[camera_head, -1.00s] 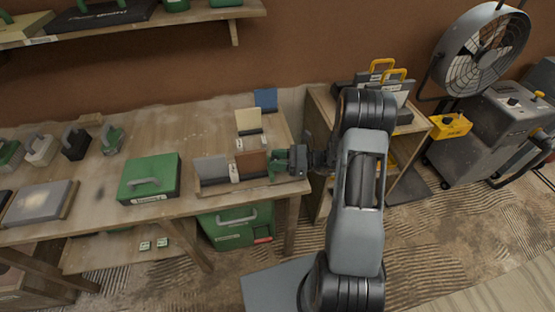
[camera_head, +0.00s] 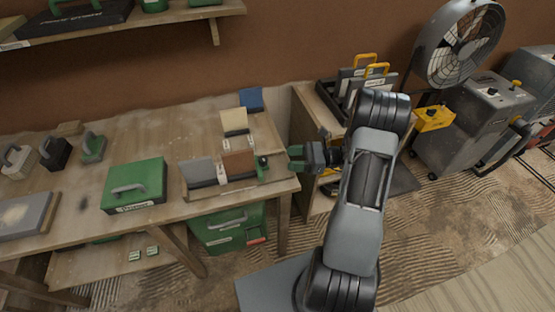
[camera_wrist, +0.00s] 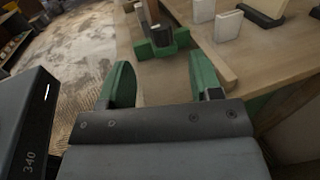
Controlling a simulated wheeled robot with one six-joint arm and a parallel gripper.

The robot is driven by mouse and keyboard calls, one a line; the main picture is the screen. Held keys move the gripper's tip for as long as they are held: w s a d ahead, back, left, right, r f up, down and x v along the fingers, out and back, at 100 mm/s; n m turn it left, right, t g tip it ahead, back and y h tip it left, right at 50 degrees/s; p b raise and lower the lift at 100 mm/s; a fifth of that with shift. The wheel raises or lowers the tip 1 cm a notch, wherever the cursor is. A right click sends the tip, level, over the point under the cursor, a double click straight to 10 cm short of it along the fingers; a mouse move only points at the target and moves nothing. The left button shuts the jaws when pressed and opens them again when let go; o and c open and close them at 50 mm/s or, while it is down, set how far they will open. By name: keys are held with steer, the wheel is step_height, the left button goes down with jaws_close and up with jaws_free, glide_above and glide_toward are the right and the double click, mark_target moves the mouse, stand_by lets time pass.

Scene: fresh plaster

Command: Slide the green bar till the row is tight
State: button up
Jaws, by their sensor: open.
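The green bar (camera_head: 262,166) stands at the right end of a row in a wooden rack (camera_head: 228,189) on the workbench. It shows as a green block in the wrist view (camera_wrist: 157,47). The row has a grey plate (camera_head: 197,172) at left and a brown plate (camera_head: 238,163) beside the bar, with pale pieces between. Any small gaps in the row are too small to tell. My gripper (camera_head: 297,158) is open and empty, right of the bar and apart from it. In the wrist view its green fingers (camera_wrist: 162,78) point towards the bar.
A cream plate (camera_head: 234,122) and a blue plate (camera_head: 251,99) stand behind the row. A green case (camera_head: 134,185) lies left of the rack. A shelf unit with yellow-handled items (camera_head: 366,73) stands right of the bench, close to my arm. A fan (camera_head: 466,43) stands beyond.

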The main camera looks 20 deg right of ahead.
steer(key=shift+v, duration=2.4)
steer(key=s+a+r+n+g+h+p, duration=0.1)
steer(key=s+a+r+n+h, duration=0.5)
steer(key=n, duration=0.5)
steer(key=s+a+r+n+g+h+p, duration=0.1)
steer(key=s+a+r+n+h+p, duration=0.1)
steer(key=s+a+r+n+h, duration=0.4)
steer(key=shift+s+a+r+n+g+h, duration=0.25)
steer(key=shift+a+r+n+g+h, duration=0.25)
steer(key=shift+r+n+h, duration=1.55)
steer(key=shift+f+n+h, duration=0.35)
steer(key=shift+f+n, duration=0.1)
